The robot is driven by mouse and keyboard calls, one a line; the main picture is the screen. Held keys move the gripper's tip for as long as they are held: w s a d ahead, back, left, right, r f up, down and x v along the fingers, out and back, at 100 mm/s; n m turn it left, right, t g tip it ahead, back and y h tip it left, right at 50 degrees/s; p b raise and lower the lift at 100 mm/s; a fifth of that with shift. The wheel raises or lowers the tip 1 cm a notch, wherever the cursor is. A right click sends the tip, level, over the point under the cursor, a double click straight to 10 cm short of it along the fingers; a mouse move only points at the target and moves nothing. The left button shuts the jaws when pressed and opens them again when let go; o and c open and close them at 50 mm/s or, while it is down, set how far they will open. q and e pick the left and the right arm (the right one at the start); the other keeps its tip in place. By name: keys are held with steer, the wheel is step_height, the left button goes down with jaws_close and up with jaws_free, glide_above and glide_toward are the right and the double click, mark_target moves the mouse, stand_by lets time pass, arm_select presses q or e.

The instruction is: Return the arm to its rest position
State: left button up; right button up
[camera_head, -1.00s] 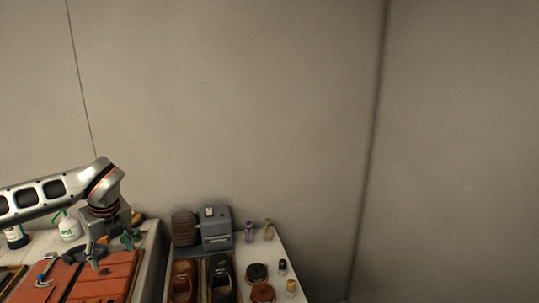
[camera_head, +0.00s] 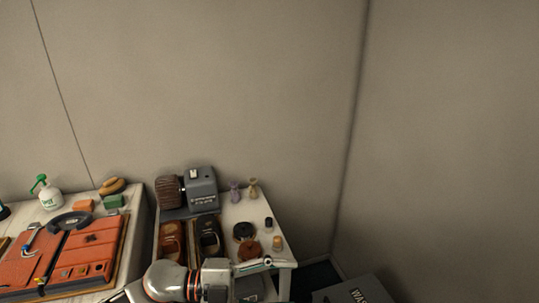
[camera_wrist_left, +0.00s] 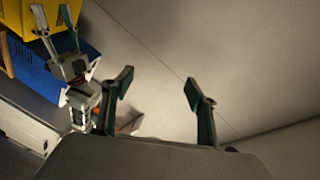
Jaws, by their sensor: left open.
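My left gripper (camera_head: 268,280) is low in the head view, in front of the lower part of the white table. Its silver arm, with orange rings, comes in from the bottom edge. In the left wrist view the left gripper's two green-padded fingers (camera_wrist_left: 158,82) stand wide apart with nothing between them. My right gripper (camera_wrist_left: 55,22) shows in the upper left of the left wrist view, its two fingers apart and empty. It does not show in the head view.
The white table (camera_head: 277,215) holds a grey machine (camera_head: 201,190), shoes, small bottles and round tins. An orange case (camera_head: 85,255) lies on the left bench, near a spray bottle (camera_head: 48,196). A dark box (camera_head: 355,290) stands lower right. Yellow (camera_wrist_left: 22,15) and blue (camera_wrist_left: 40,70) bins show in the wrist view.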

arm_select(q)
steer(key=w+a+f+n+t+y, duration=0.2)
steer(key=a+n+t, duration=0.2)
steer(key=n+t, duration=0.35)
steer(key=w+a+f+n+t+y, duration=0.2)
steer(key=w+a+n+t, duration=0.15)
steer(key=n+t, duration=0.35)
steer(key=s+a+f+n+y, duration=0.4)
steer(key=a+f+n+y, duration=0.5)
steer(key=f, duration=0.4)
steer(key=s+a+f+n+g+y, duration=0.1)
steer(key=s+a+f+g+y, duration=0.1)
steer(key=s+a+f+g, duration=0.2)
steer(key=s+a+f, duration=0.3)
steer(key=s+f, duration=0.4)
steer(key=shift+s+a+n+g, duration=0.25)
steer(key=shift+a+n+g, duration=0.05)
steer(key=shift+n+g, duration=0.05)
steer(key=shift+o, duration=0.2)
steer(key=shift+f, duration=0.1)
